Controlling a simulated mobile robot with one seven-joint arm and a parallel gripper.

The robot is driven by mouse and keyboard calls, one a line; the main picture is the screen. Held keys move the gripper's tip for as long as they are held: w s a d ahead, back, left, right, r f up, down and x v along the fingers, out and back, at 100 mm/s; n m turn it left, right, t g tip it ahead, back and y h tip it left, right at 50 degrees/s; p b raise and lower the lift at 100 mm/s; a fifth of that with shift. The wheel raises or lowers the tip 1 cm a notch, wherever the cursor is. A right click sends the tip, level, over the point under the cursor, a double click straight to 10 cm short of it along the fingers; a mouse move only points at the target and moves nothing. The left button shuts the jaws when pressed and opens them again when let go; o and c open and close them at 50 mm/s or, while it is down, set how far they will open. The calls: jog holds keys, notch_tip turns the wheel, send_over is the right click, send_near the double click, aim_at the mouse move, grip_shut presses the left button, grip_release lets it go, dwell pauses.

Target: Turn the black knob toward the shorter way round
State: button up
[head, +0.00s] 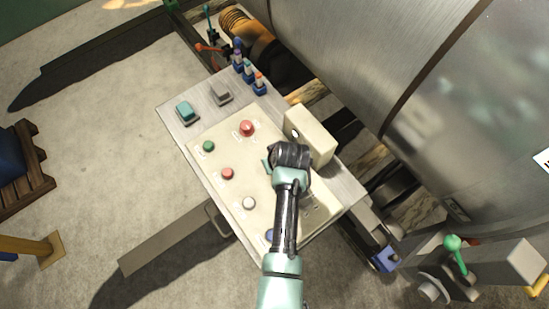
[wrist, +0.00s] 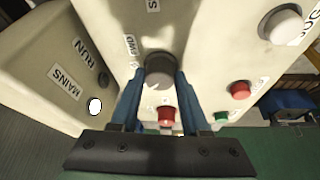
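The black knob (wrist: 158,72) shows in the wrist view as a dark round body with a grey front face. It stands on the cream control panel (wrist: 205,62). My gripper (wrist: 160,78) has one blue finger on each side of the knob, and I see no clear gap between fingers and knob. The fingers look shut on it. In the head view my gripper (head: 273,163) is over the right part of the panel (head: 212,167), and the arm hides the knob. A partly hidden label lies beside the knob; I cannot read the knob's setting.
A cream box (head: 309,134) marked MAINS and RUN stands close beside my gripper. A red mushroom button (head: 247,128), green button (head: 208,146), red button (head: 227,173) and white button (head: 249,203) share the panel. A large metal cylinder (head: 365,50) is behind.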

jog(key=o, duration=0.5)
jog(key=shift+c, duration=0.2)
jog(key=b+v, duration=0.1)
jog(key=v, duration=1.2)
jog(key=shift+w, duration=0.15)
jog(key=w+r+m+t+h+b, duration=0.1)
jog(key=w+r+t, duration=0.45)
jog(key=r, duration=0.85)
jog(key=w+r+m+t+b, duration=0.1)
jog(key=w+r+t, duration=0.5)
jog(key=r, duration=0.7)
jog(key=s+r+m+t+b, duration=0.1)
jog(key=s+r+t, duration=0.15)
jog(key=r, duration=0.65)
jog(key=s+r+m+t, duration=0.1)
jog(key=r+t, duration=0.2)
jog(key=r, duration=0.7)
jog(key=s+a+r+m+t+b, duration=0.1)
jog(key=s+a+r+t, duration=0.1)
jog(key=s+r+t, duration=0.4)
jog(key=s+r, duration=0.4)
jog(key=r, duration=0.2)
jog(key=shift+r+h, duration=0.3)
jog(key=shift+r, duration=0.05)
